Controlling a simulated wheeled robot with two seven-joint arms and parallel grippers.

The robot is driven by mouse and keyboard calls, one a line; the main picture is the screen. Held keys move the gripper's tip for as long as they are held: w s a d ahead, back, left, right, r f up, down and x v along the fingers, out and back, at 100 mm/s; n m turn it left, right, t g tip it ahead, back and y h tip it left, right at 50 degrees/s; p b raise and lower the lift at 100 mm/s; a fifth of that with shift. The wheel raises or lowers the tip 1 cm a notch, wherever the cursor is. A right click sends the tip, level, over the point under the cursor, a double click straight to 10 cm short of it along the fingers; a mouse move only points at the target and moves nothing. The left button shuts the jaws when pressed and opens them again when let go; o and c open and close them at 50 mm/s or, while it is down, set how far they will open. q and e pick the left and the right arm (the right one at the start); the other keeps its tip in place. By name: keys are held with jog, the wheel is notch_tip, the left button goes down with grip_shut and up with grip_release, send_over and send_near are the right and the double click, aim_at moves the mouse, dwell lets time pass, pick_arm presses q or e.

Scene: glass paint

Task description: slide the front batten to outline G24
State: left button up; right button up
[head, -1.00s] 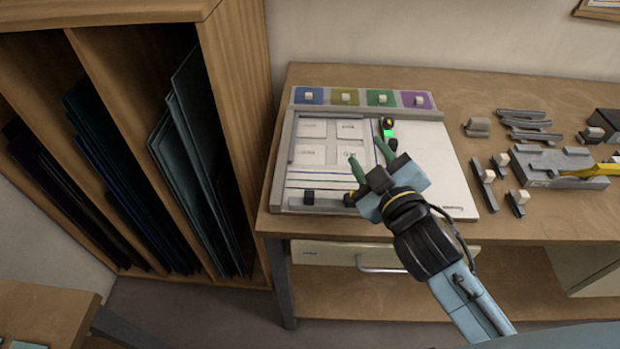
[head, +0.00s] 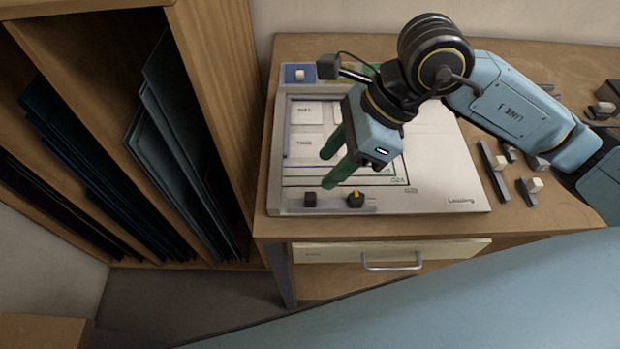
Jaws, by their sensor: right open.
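The front batten (head: 333,206) is a grey bar lying along the front edge of the white board, with a dark knob (head: 310,199) at its left and another dark knob (head: 355,199), topped with yellow, near its right end. A green outline with a small green label (head: 398,208), which seems to read G24, is drawn on the board just behind and right of the batten. My right gripper (head: 327,168) is open and empty over the board, its green fingers pointing left and down, behind the batten and apart from it. My left gripper is out of view.
The white board (head: 440,170) stands on a wooden bench with small grey blocks (head: 493,168) to its right. White tiles (head: 303,112) lie at its left, partly hidden by my right arm. A rack of dark sheets (head: 190,130) stands left. A drawer (head: 390,250) is below.

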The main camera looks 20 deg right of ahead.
aim_at(312, 196)
jog(key=shift+h, duration=0.9)
jog(key=x, duration=0.4)
jog(key=w+d+x, duration=0.1)
jog(key=x, duration=0.3)
jog(key=d+x, duration=0.1)
jog(key=x, duration=0.4)
jog(key=shift+w+d+f, duration=0.25)
jog(key=shift+w+f, duration=0.1)
grip_shut()
